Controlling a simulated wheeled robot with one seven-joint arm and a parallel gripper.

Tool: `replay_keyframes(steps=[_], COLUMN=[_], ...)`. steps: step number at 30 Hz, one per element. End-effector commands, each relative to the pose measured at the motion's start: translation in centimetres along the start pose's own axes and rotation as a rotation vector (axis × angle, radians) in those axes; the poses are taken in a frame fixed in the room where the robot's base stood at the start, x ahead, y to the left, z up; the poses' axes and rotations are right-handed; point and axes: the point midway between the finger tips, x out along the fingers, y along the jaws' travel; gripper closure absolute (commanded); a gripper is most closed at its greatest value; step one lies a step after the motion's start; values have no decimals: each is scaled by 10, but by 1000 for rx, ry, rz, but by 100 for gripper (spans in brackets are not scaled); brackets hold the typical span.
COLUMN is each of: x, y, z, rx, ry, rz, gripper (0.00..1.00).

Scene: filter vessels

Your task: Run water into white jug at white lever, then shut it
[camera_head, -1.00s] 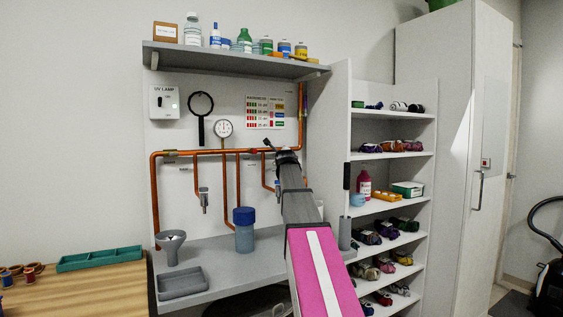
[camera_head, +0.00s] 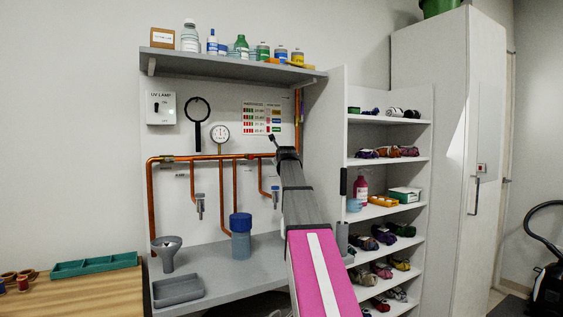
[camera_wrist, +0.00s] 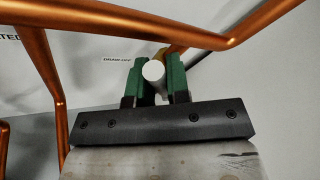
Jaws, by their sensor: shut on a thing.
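In the wrist view my gripper's green fingers (camera_wrist: 162,82) are shut on a white round-ended piece, which looks like the white lever (camera_wrist: 153,70). Copper pipes pass close above and behind it. In the head view my arm reaches up to the pipework, and my gripper (camera_head: 285,153) is at the horizontal copper pipe, with the lever too small to make out. The white jug cannot be made out in either current view; my arm covers part of the worktop. Whether water runs cannot be told.
A blue-lidded jar (camera_head: 241,246), a grey funnel-like vessel (camera_head: 167,254) and a grey tray (camera_head: 178,291) stand on the grey worktop (camera_head: 210,263). Two spouts (camera_head: 200,207) hang left of my arm. A shelf of bottles (camera_head: 230,67) is above; an open shelf unit (camera_head: 390,235) stands right.

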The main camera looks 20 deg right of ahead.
Motion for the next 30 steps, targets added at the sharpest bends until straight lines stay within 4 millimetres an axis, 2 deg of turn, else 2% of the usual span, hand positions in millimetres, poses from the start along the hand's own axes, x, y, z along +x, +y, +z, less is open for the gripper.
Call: replay_keyframes(steps=[2,3,5,14,19,23,30], x=[0,0,0,-1,-10,-26,-72], y=[0,0,0,0,0,1,1], z=[0,0,0,0,0,-1,-2], rx=[1,1,0,-1,-1,-1,-1], ry=[0,0,0,0,-1,-1,-2], rz=[1,1,0,0,-1,-1,-1], gripper=[100,74,58,58,58,58,58])
